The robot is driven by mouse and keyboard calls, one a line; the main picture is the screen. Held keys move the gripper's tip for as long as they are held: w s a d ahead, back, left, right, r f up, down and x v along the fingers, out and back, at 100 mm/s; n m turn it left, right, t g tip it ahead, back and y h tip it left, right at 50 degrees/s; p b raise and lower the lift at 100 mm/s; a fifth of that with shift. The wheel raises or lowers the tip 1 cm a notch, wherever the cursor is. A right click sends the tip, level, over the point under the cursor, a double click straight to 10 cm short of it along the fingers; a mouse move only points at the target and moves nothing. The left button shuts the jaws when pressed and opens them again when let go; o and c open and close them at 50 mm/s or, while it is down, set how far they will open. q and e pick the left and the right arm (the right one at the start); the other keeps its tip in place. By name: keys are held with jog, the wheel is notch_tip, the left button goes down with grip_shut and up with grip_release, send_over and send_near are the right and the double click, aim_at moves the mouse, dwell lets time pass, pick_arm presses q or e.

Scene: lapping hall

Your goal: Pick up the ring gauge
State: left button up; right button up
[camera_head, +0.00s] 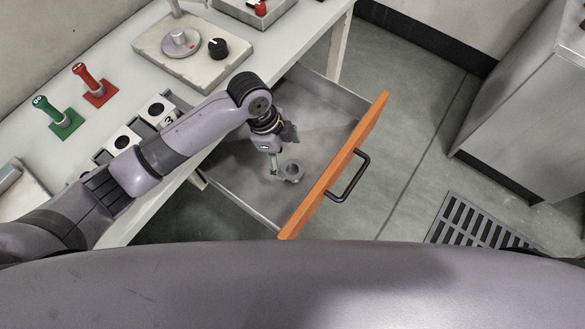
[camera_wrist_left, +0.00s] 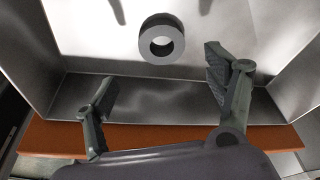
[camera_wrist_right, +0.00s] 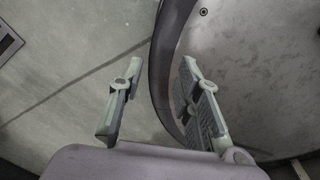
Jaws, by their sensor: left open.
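The ring gauge, a grey metal ring (camera_head: 293,171), lies on the floor of the open drawer (camera_head: 232,193), near its orange front. In the left wrist view the ring gauge (camera_wrist_left: 149,38) lies flat with its hole facing up, beyond and between the fingertips. My left gripper (camera_head: 274,163) reaches down into the drawer, just left of the ring. The left wrist view shows its two fingers (camera_wrist_left: 164,84) wide apart with nothing between them. My right gripper (camera_wrist_right: 158,88) is open and empty, with bare floor and part of my own body behind it.
The drawer's orange front (camera_head: 337,166) has a black handle (camera_head: 349,178). The bench above holds a green stamp (camera_head: 61,119), a red stamp (camera_head: 94,86) and a plate with a black knob (camera_head: 217,46). A grey cabinet stands right; a floor grate (camera_head: 482,224) lies before it.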

aim_at(294, 173)
pick_arm(q)
jog(key=shift+x, duration=1.15)
jog(key=x, duration=0.4)
jog(key=shift+w+a+f, duration=0.2)
jog(key=shift+w+f, duration=0.05)
jog(key=shift+d+f, duration=0.1)
jog(key=shift+f, duration=0.15)
pick_arm(e)
jog(key=shift+w+f, duration=0.1)
jog(key=shift+w, duration=0.7)
pick_arm(q)
jog(key=shift+c, duration=0.3)
pick_arm(e)
jog(key=shift+a, duration=0.1)
pick_arm(q)
jog(key=c, duration=1.3)
pick_arm(e)
jog(key=shift+w+a, duration=0.1)
jog(key=shift+w, duration=0.15)
pick_arm(q)
jog(key=shift+o, duration=0.2)
jog(key=shift+r, duration=0.15)
